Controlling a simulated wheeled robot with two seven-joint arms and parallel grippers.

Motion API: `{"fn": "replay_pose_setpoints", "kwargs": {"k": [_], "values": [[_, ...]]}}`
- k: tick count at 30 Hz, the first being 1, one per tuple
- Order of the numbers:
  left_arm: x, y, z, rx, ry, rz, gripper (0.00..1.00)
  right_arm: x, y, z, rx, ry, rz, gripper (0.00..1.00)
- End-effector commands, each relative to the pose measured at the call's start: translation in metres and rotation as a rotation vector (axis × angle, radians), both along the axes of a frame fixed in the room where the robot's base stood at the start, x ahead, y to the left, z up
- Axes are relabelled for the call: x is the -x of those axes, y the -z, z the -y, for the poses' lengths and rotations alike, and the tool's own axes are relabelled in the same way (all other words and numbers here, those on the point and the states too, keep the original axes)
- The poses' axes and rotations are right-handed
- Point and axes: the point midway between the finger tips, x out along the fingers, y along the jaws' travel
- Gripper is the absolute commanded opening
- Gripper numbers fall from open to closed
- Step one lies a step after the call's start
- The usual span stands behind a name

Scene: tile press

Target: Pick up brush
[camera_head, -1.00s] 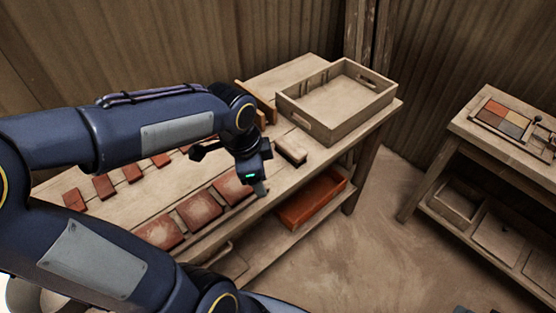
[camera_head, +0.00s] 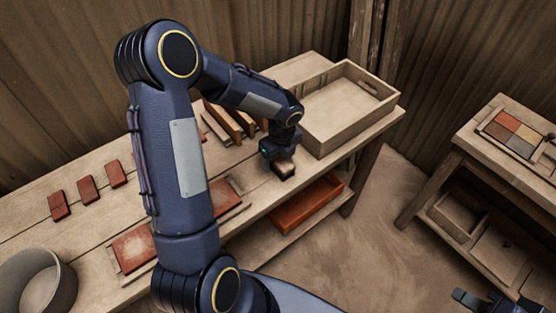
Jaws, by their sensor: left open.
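The brush (camera_head: 284,171), a small wooden block with a dark lower edge, lies on the workbench (camera_head: 258,215) in front of the wooden crate. My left gripper (camera_head: 279,158) is right over it, pointing down, and is open. The gripper hides the far part of the brush, and I cannot tell whether the fingers touch it. Part of my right gripper (camera_head: 480,301) shows at the bottom right corner, far from the brush; its finger gap is not clear.
An empty wooden crate (camera_head: 345,134) stands just behind the brush. Wooden slats (camera_head: 225,120) stand to the left. Red tiles (camera_head: 88,190) and larger tiles lie along the bench. A grey bowl (camera_head: 62,287) is front left. A red tray (camera_head: 305,203) is on the lower shelf.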

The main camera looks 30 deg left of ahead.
Motion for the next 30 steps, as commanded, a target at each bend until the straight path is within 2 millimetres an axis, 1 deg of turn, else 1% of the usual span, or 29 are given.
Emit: {"fn": "replay_pose_setpoints", "kwargs": {"k": [1,3,10,11,22,30], "values": [[0.0003,0.0067,-0.0004,0.001,0.0,-0.003,0.67,0.0,-0.0004,0.0,0.0,0.0,0.0,0.36],[-0.0003,0.0114,-0.0009,0.0,0.0,-0.001,0.67,0.0,-0.0006,0.0,0.0,0.0,0.0,0.36],[-0.0006,0.0135,-0.0011,0.001,-0.001,0.002,0.67,0.0,-0.0004,0.0,0.0,0.0,0.0,0.36],[-0.0006,0.0134,-0.0011,0.0,-0.001,0.001,0.66,0.0,-0.0004,-0.0001,0.0,0.0,0.0,0.36],[-0.0006,0.0131,-0.001,0.0,-0.001,0.001,0.18,0.0,-0.0004,0.0,0.0,0.0,0.0,0.36],[-0.0009,0.0117,-0.0011,0.001,-0.001,0.002,0.17,0.0,-0.0002,0.0,0.0,0.0,0.0,0.36]]}}
